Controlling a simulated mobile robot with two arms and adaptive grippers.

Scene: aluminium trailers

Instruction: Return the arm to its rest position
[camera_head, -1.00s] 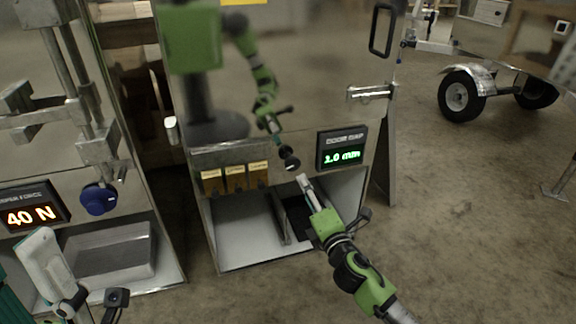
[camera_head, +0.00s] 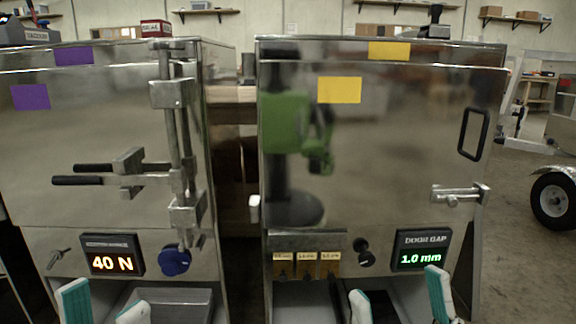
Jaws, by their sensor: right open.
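My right gripper (camera_head: 398,292) shows at the bottom edge, right of centre, with its two pale-and-teal fingers pointing up and spread apart. Nothing is between them. It is in front of the right steel cabinet (camera_head: 400,130), below its green 1.0 mm display (camera_head: 422,250). My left gripper (camera_head: 104,298) shows at the bottom left with its fingers apart and nothing visible between them. It is in front of the left cabinet (camera_head: 60,130), below the orange 40 N display (camera_head: 112,256). The rest of both arms is below the frame.
The left cabinet carries clamp handles (camera_head: 120,175) and a blue knob (camera_head: 175,261). The right one has a latch (camera_head: 460,194), a black knob (camera_head: 364,252) and tagged brass blocks (camera_head: 307,268). Open lower bays lie beneath. A trailer wheel (camera_head: 553,200) stands at right.

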